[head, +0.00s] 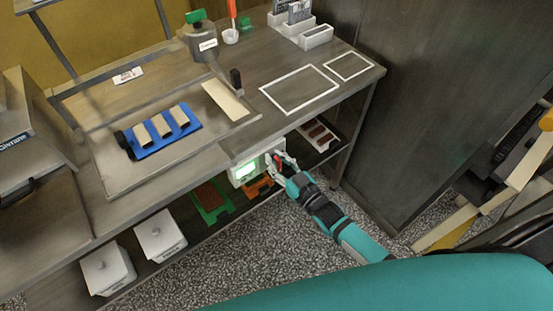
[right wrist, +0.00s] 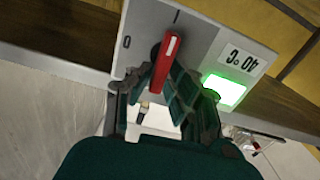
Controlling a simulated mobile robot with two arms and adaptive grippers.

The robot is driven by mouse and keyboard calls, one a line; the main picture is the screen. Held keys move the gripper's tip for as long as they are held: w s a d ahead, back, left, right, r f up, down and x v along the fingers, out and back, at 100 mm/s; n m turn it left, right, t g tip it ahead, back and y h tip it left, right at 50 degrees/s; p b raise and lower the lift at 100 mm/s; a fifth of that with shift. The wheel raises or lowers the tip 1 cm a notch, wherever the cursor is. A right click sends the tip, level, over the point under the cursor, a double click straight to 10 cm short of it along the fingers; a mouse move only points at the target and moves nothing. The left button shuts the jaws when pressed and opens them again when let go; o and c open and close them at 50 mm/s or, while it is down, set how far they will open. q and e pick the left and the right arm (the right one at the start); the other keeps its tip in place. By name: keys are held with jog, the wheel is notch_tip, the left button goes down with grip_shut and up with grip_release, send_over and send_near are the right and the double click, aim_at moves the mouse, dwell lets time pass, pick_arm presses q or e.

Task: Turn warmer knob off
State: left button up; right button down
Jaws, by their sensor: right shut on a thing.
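The warmer's control box (head: 262,158) is a pale panel under the front edge of the worktop. It has a lit green display (right wrist: 223,90) and a label reading 40 °C, upside down in the right wrist view. The warmer knob (right wrist: 166,58) is a red bar with a white line, pointing to the "I" mark; the "0" mark (right wrist: 127,42) is to its left in that view. My right gripper (head: 278,164) is at the panel, its fingers (right wrist: 160,80) shut on the knob from both sides. My left gripper is not in view.
On the worktop are a blue tray (head: 137,152) with several pale bars, a grey pot (head: 200,45) and white outlined areas (head: 268,92). The lower shelf holds white lidded containers (head: 107,268) and a green tray (head: 228,207). A dark cabinet (head: 430,90) stands at the right.

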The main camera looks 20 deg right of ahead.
jog(key=n, duration=0.4)
jog(key=shift+a+f+n, duration=0.1)
jog(key=shift+a+n, duration=0.05)
jog(key=shift+n, duration=0.25)
jog(key=shift+s+a+f+n+b, duration=0.15)
jog(key=shift+n+b, duration=0.45)
jog(key=shift+n, duration=1.5)
jog(key=shift+a+f+n+b, duration=0.25)
jog(key=shift+n+b, duration=0.35)
jog(key=shift+n, duration=1.5)
jog(key=shift+s+a+f+n+b, duration=0.1)
jog(key=shift+f+n+b, duration=0.35)
jog(key=shift+n, duration=1.65)
jog(key=shift+r, duration=0.25)
jog(key=c, duration=1.4)
grip_release()
jog(key=shift+o, duration=0.2)
jog(key=shift+w+f, duration=0.1)
jog(key=shift+f, duration=0.1)
